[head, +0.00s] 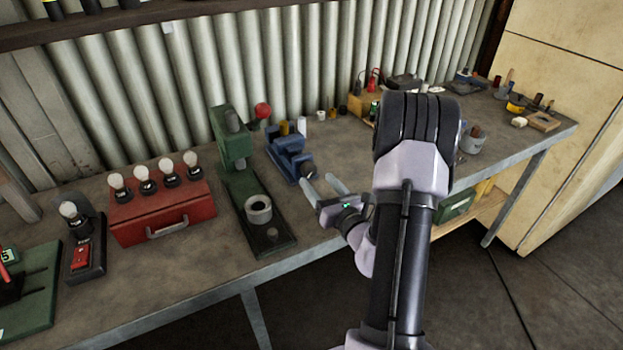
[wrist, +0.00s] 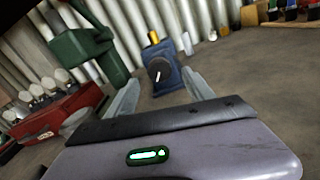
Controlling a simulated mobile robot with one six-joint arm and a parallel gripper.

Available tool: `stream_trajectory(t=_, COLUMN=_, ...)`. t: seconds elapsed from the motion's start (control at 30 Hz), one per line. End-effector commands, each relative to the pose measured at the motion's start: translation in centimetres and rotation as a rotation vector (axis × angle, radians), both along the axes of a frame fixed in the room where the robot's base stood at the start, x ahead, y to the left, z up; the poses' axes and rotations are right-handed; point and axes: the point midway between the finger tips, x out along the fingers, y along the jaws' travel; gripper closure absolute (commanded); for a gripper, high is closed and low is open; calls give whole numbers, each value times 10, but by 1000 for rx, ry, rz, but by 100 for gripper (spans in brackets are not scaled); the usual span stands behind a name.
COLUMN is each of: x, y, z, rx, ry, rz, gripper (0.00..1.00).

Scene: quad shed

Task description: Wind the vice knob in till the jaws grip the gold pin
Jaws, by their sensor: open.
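The blue vice (head: 285,160) stands on the bench in the head view, and it also shows ahead of my gripper in the wrist view (wrist: 174,82). Its dark round knob (wrist: 159,68) faces me and has a white pointer line angled downward. The knob is small in the head view (head: 308,170). The gold pin (wrist: 154,37) stands upright at the top of the vice, also seen in the head view (head: 284,128). Whether the jaws touch it I cannot tell. My gripper (head: 321,180) is open and empty; its fingers (wrist: 161,84) point toward the knob, apparently short of it.
A green press (head: 238,170) with a grey ring (head: 258,209) stands left of the vice. A red toolbox (head: 165,213) with several bulb-like knobs is farther left. A white cylinder (head: 302,126) is behind the vice. Bench space right of the vice looks mostly clear.

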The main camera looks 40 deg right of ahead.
Motion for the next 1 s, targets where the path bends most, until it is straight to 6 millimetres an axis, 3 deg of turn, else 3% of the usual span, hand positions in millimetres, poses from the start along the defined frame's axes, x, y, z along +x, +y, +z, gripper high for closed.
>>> stream_trajectory(t=0.2, x=34, y=-8, z=-1, rx=0, ry=-1, rz=0, gripper=39)
stream_trajectory(t=0.53, x=40, y=-10, z=-1, rx=2, ry=0, rz=-1, gripper=39)
stream_trajectory(t=0.83, x=40, y=-10, z=-1, rx=2, ry=1, rz=-1, gripper=96)
stream_trajectory(t=0.87, x=40, y=-10, z=-1, rx=2, ry=1, rz=-1, gripper=100)
stream_trajectory(t=1.0, x=40, y=-9, z=5, rx=99, ry=-21, rz=-1, gripper=100)
